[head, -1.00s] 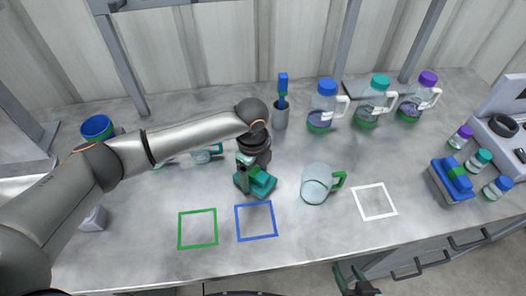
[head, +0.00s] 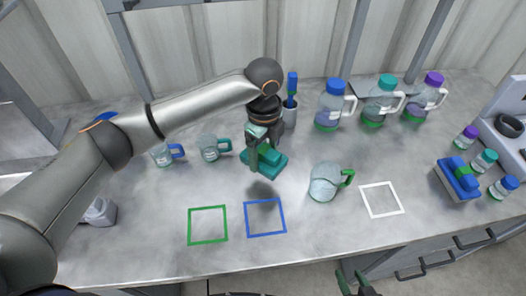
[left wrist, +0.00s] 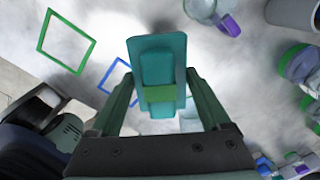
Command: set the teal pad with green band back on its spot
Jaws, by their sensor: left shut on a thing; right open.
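The teal pad with green band (head: 268,163) is held in my left gripper (head: 262,150), above the counter behind the blue square outline (head: 265,217). A dark shadow lies on the counter below it, apart from it. In the left wrist view, the pad (left wrist: 172,56) sits between the two fingers of the left gripper (left wrist: 160,80), its green band across the middle. My right gripper (head: 357,278) is open and empty at the bottom edge, in front of the counter.
A green square outline (head: 207,225) and a white one (head: 381,199) mark the counter. A green-handled mug (head: 324,183) stands right of the pad. Two mugs stand left. Several capped jugs stand behind. A blue pad with green band (head: 463,174) lies at right near small bottles.

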